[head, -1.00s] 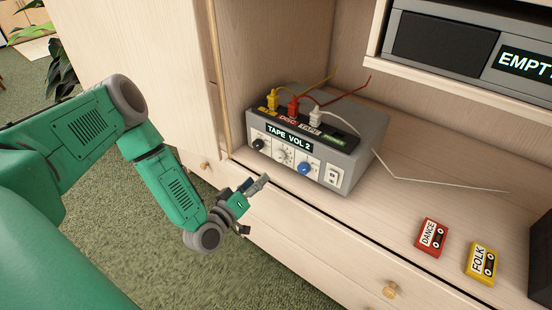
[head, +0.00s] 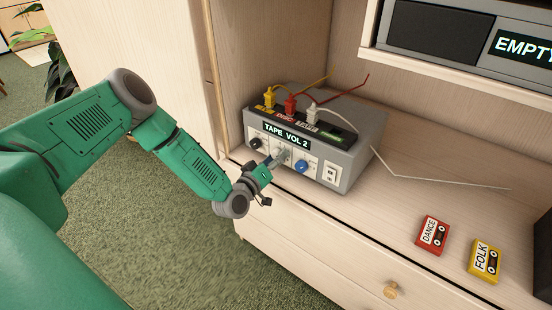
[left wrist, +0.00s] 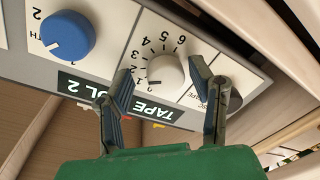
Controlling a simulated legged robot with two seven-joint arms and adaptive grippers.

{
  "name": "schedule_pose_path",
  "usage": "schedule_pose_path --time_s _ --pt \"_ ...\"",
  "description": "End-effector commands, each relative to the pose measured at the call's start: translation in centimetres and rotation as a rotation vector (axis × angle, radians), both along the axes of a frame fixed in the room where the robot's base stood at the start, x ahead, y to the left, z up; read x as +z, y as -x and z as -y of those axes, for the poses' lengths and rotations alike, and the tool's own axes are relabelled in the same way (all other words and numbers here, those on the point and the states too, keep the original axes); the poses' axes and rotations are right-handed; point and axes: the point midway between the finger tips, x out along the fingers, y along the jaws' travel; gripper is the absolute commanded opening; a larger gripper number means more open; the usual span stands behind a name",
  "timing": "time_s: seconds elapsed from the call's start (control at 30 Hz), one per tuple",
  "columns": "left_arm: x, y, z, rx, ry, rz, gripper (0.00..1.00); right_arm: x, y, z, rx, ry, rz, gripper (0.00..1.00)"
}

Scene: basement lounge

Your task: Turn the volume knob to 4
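The grey amplifier box (head: 352,158) stands on the cabinet shelf, and its display (head: 287,136) reads "TAPE VOL 2". The white volume knob (left wrist: 166,73) is in the middle of the front panel, ringed by a number scale that appears upside down in the left wrist view. My left gripper (head: 273,160) is at the panel front and partly covers this knob in the head view. In the left wrist view its two fingers (left wrist: 163,82) are open on either side of the knob, with gaps visible. My right gripper is not in view.
A blue knob (head: 302,166) and a dark knob (head: 255,143) flank the volume knob. A rocker switch (head: 332,174) is at the panel's right. Yellow, red and white plugs stand on top with cables. Red (head: 432,235) and yellow (head: 484,261) cassettes lie on the shelf.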

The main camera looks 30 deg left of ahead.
Motion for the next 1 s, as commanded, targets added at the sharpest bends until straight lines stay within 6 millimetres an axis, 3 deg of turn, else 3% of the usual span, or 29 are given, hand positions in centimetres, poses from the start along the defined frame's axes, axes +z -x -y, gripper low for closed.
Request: schedule_pose_path --time_s 0.03,0.1,0.57,1.0 --pt "-0.1 0.0 -0.1 0.001 0.000 -0.001 0.28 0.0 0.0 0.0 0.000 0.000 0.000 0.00" --pt "-0.1 0.1 -0.1 0.001 0.000 -0.001 0.03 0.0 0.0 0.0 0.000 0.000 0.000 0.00" --pt "0.0 0.0 -0.3 0.005 -0.072 0.006 0.03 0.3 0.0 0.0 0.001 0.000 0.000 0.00" --pt "0.2 0.0 -0.3 0.005 -0.427 0.036 0.03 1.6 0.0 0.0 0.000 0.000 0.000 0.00"
